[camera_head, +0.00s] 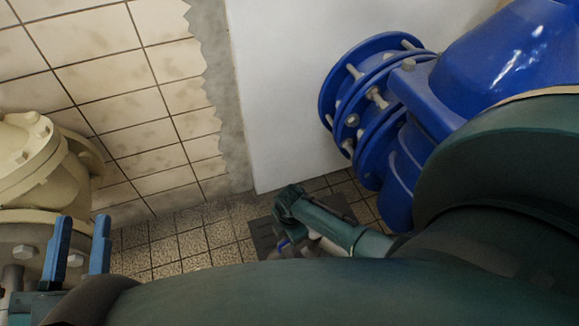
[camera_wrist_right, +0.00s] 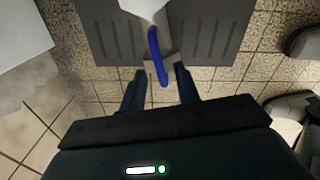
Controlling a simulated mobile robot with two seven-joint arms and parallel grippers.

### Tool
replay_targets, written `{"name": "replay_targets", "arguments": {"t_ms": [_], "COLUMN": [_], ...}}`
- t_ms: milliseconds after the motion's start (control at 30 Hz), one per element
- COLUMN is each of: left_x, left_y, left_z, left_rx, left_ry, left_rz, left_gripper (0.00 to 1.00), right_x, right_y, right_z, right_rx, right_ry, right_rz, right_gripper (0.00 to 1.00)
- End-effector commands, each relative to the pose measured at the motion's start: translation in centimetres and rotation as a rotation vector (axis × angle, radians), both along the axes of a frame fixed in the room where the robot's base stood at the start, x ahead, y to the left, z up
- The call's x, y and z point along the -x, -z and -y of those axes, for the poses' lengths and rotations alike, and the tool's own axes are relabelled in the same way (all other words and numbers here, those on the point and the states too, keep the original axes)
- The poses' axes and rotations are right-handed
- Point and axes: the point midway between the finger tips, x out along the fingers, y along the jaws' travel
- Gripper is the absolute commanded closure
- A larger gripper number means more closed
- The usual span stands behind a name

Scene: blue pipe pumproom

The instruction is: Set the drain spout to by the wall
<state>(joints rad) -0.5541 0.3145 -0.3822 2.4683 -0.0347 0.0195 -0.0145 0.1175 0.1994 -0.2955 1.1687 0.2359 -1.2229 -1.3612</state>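In the right wrist view, a slim blue bar (camera_wrist_right: 157,55) hangs from a pale body (camera_wrist_right: 143,6) cut off by the top edge. It looks like the handle of the drain spout, but I cannot be sure. My right gripper (camera_wrist_right: 160,72) is open, with the bar's lower end between its two fingers and gaps on both sides. I cannot tell how far the bar is in depth from the fingers. In the head view my own arm links hide most of this area. My left gripper (camera_head: 79,246) is open and empty at the lower left.
A dark grooved floor grate (camera_wrist_right: 210,30) lies behind the bar, on tiled floor. A blue flanged pipe (camera_head: 375,95) stands at the right, before a white panel (camera_head: 275,90). A cream flanged pipe (camera_head: 25,165) is at the left, near a tiled wall (camera_head: 110,90).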

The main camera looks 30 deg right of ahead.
Motion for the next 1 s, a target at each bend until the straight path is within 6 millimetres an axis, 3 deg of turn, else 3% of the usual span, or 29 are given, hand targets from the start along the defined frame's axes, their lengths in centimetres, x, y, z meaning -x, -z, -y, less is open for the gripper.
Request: {"name": "replay_targets", "arguments": {"t_ms": [100, 433, 800, 1000], "left_x": [-0.23, -0.29, -0.29, -0.29], "left_y": [-0.46, -0.89, -0.9, -0.89], "left_z": [-0.06, -0.1, -0.11, -0.12], "left_rx": [-0.003, -0.003, -0.003, -0.003], "left_ry": [0.002, 0.002, 0.002, 0.002], "left_rz": [0.046, 0.065, 0.065, 0.065], "left_gripper": [0.67, 0.67, 0.67, 0.67], "right_x": [-0.08, -0.06, -0.03, -0.01], "right_y": [0.99, 1.08, 1.09, 1.1], "right_z": [0.01, 0.02, 0.02, 0.02], "right_rx": [0.0, 0.001, 0.001, 0.001], "right_ry": [0.001, 0.0, 0.0, 0.0], "right_rz": [0.002, 0.001, 0.001, 0.0], "right_gripper": [0.68, 0.68, 0.98, 1.0]}}
